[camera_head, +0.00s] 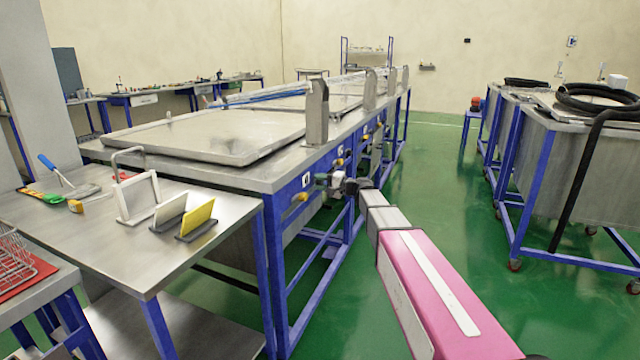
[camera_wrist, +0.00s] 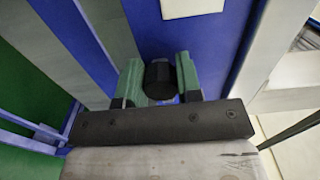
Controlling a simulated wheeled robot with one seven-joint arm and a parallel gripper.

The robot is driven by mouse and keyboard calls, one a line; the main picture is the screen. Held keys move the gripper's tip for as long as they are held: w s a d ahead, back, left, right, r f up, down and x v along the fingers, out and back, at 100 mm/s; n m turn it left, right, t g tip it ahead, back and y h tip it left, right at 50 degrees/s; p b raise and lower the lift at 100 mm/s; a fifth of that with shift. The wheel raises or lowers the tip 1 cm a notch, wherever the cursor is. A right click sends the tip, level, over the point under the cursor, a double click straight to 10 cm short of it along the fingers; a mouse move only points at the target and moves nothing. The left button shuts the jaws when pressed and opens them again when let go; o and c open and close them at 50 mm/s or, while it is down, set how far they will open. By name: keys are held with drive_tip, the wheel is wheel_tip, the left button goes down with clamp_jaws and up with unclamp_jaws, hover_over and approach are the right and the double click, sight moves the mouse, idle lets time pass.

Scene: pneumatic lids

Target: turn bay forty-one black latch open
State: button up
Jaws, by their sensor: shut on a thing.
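The black latch (camera_wrist: 160,80) is a short round dark knob on the blue front panel (camera_wrist: 155,28) in the wrist view. My gripper (camera_wrist: 159,72) has its green fingers on either side of it and is shut on it. In the head view my gripper (camera_head: 325,181) is at the blue front rail of the long metal bench, among its knobs. My arm and gripper hide the latch there. A white label plate (camera_wrist: 190,8) is on the panel beyond the latch; no number is readable.
Yellow knobs (camera_head: 300,197) stand out from the rail beside my gripper. Flat metal lids (camera_head: 200,135) lie on the bench top. A side table (camera_head: 190,255) with racks and tools stands at the left. Green floor (camera_head: 440,180) is free between the bench and wheeled tanks (camera_head: 590,165).

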drive_tip(key=o, duration=0.9)
drive_tip(key=shift+o, duration=0.2)
drive_tip(key=v, duration=1.1)
drive_tip(key=s+d+f+n+g+h, duration=0.15)
drive_tip(key=s+f+h, duration=0.25)
drive_tip(key=s+f, duration=0.45)
drive_tip(key=s+d+f+n+g+h, duration=0.1)
drive_tip(key=s+d+f+g+h, duration=0.15)
drive_tip(key=s+f+h, duration=0.45)
drive_tip(key=s+d+f+g+h, duration=0.1)
drive_tip(key=s+d+f+h, duration=0.2)
drive_tip(key=s+d+f, duration=0.2)
drive_tip(key=s+d+f+n+g+h, duration=0.1)
drive_tip(key=s+d+f+h, duration=0.2)
drive_tip(key=s, duration=0.6)
wheel_tip(320, 180, down, 2)
drive_tip(key=shift+s+d+f, duration=0.1)
drive_tip(key=shift+s+d, duration=0.15)
drive_tip(key=shift+d, duration=0.9)
